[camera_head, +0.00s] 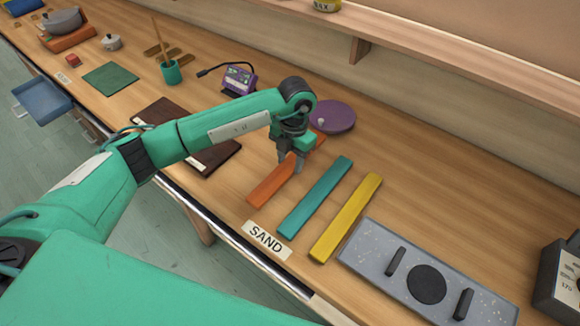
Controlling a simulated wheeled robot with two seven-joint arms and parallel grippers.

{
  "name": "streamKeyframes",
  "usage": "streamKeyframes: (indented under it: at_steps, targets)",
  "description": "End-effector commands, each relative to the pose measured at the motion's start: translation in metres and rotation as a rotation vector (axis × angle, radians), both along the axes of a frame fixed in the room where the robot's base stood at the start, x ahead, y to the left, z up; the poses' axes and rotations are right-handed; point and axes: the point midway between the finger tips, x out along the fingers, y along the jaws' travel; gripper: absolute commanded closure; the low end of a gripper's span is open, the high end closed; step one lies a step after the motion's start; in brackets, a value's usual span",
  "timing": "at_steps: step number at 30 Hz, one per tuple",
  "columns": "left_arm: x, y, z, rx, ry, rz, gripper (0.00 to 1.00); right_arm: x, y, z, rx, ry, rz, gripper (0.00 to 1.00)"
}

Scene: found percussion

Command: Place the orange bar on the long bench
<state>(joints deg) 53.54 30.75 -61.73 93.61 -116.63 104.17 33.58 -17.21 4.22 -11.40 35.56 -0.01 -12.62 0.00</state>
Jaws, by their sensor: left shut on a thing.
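The orange bar (270,187) is at the centre of the head view, at the left end of a row of bars on the long bench (420,185). My left gripper (289,165) comes down over the bar from above and is shut on it. The fingers and wrist hide part of the bar's middle, and its far end shows past the gripper. I cannot tell whether the bar touches the bench or is slightly raised. My right gripper is not in view.
A teal bar (315,197) and a yellow bar (346,217) lie to the right. A SAND label (267,240) is at the front edge. A grey speckled panel (425,275) lies farther right. A purple disc (333,116) is behind the gripper. A dark brown board (170,115) lies left.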

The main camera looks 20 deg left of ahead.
Motion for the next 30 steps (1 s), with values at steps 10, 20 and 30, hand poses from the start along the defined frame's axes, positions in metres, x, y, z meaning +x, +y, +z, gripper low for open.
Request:
streamKeyframes:
  at_steps: [10,20,30]
  targets:
    - [-0.001,0.0,-0.04,0.001,0.002,0.0,0.87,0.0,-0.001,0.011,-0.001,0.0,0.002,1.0]
    - [0.0,0.0,-0.046,0.001,0.0,0.0,0.87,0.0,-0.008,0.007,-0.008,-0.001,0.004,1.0]
    - [0.0,0.0,-0.045,0.0,0.0,0.0,0.39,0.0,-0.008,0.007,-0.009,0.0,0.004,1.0]
